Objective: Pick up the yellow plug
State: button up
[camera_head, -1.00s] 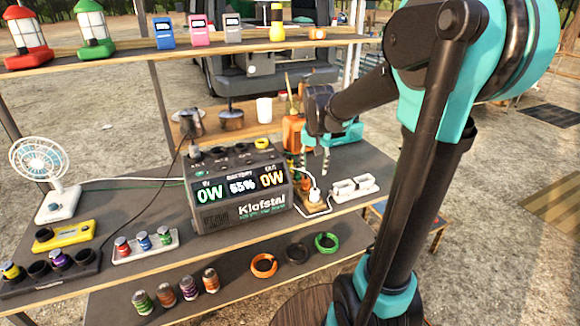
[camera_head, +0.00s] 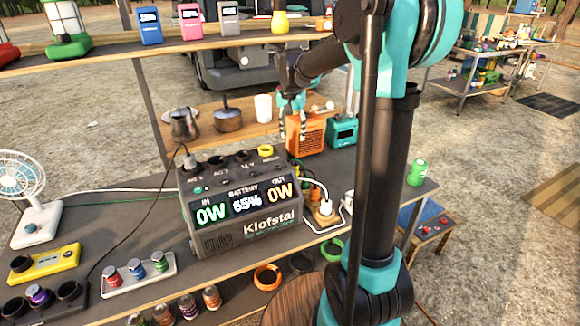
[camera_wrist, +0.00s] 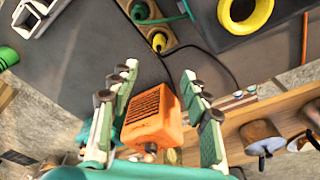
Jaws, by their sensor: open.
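The yellow plug (camera_wrist: 158,42) sits in a wooden holder (camera_wrist: 187,33) near the top middle of the wrist view, with a dark cable beside it. It cannot be made out clearly in the head view, where a white plug (camera_head: 325,207) shows at the holder. My gripper (camera_wrist: 158,78) is open and empty. The yellow plug lies beyond its fingertips in the wrist view, apart from them. In the head view my gripper (camera_head: 293,126) hangs behind the power station (camera_head: 245,225), in front of the orange box (camera_head: 306,137).
The orange box (camera_wrist: 155,115) shows between my fingers in the wrist view. A yellow ring (camera_wrist: 245,15) is on the power station's top. A teal box (camera_head: 343,132) stands beside the orange one. Pots and a white cup (camera_head: 263,108) are behind. A shelf runs above.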

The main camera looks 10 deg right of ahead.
send_near(296, 166)
jog(key=f, duration=0.1)
jog(key=w+f, duration=0.1)
jog(key=f, duration=0.3)
jog(key=shift+w+a+f, duration=0.15)
jog(key=shift+w+f, duration=0.05)
jog(key=shift+w, duration=0.15)
jog(key=shift+w+d+f, duration=0.1)
jog(key=shift+d+f, duration=0.1)
jog(key=shift+f, duration=1.15)
jog(key=shift+w+d+f, duration=0.1)
jog(key=shift+d+f, duration=0.15)
jog(key=shift+f, duration=1.15)
jog(key=shift+c, duration=0.4)
grip_shut()
